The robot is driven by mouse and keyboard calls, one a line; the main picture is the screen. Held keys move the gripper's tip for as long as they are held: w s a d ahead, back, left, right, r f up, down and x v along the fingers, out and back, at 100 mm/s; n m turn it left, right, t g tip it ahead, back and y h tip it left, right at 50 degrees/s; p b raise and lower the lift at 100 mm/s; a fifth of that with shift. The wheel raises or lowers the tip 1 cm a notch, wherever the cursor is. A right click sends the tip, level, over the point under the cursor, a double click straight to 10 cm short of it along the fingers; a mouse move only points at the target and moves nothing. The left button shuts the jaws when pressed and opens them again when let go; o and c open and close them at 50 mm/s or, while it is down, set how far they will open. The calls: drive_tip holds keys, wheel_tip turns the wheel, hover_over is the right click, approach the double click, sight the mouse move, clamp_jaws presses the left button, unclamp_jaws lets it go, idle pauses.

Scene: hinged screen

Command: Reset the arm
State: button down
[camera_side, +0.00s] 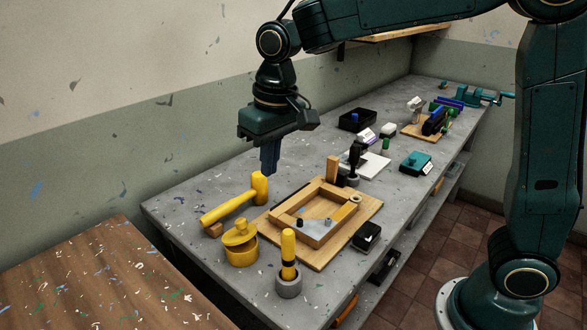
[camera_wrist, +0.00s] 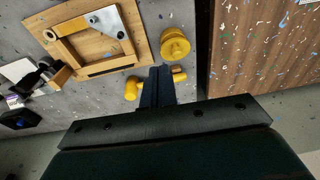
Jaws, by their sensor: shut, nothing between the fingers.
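My gripper (camera_side: 269,160) hangs pointing down above the back part of the grey bench (camera_side: 205,187), and its blue fingers are shut with nothing between them. In the wrist view the shut fingers (camera_wrist: 158,85) partly cover the yellow mallet (camera_wrist: 132,90). In the side view the mallet (camera_side: 228,206) lies on the bench below my gripper. To its right is a wooden frame on a board (camera_side: 370,211), with a grey plate (camera_side: 312,228) inside its near corner. The frame and board also show in the wrist view (camera_wrist: 125,28).
A yellow lidded pot (camera_side: 240,246) and a yellow-handled tool in a grey cup (camera_side: 288,285) stand near the front. Black boxes (camera_side: 366,237), a teal box (camera_side: 415,163) and a vise (camera_side: 468,97) are farther right. A wooden table (camera_side: 90,275) adjoins at left. The air around my gripper is clear.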

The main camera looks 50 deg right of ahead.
drive_tip(key=s+d+t, duration=0.1)
drive_tip(key=s+d, duration=0.2)
drive_tip(key=s, duration=0.4)
drive_tip(key=s+d+r+t, duration=0.1)
drive_tip(key=s+d, duration=0.3)
drive_tip(key=s, duration=0.4)
drive_tip(key=s+d+t, duration=0.2)
drive_tip(key=s+d, duration=0.2)
drive_tip(key=s, duration=0.3)
drive_tip(key=shift+s+r, duration=0.15)
drive_tip(key=shift+s, duration=0.1)
drive_tip(key=c, duration=2.1)
unclamp_jaws()
drive_tip(key=o, duration=0.7)
drive_tip(key=shift+w, duration=0.15)
drive_tip(key=shift+c, duration=0.2)
drive_tip(key=shift+o, duration=0.2)
drive_tip(key=shift+w+a+r, duration=0.1)
drive_tip(key=shift+w+r, duration=0.15)
drive_tip(key=shift+w, duration=0.35)
drive_tip(key=w+a+g, duration=0.1)
drive_tip(key=w+a, duration=0.4)
drive_tip(key=w, duration=0.8)
drive_tip(key=w+a+f+g, duration=0.1)
drive_tip(key=w+a+f, duration=0.6)
drive_tip(key=w+a, duration=0.2)
drive_tip(key=shift+w+a+f, duration=0.25)
drive_tip(key=shift+w, duration=0.7)
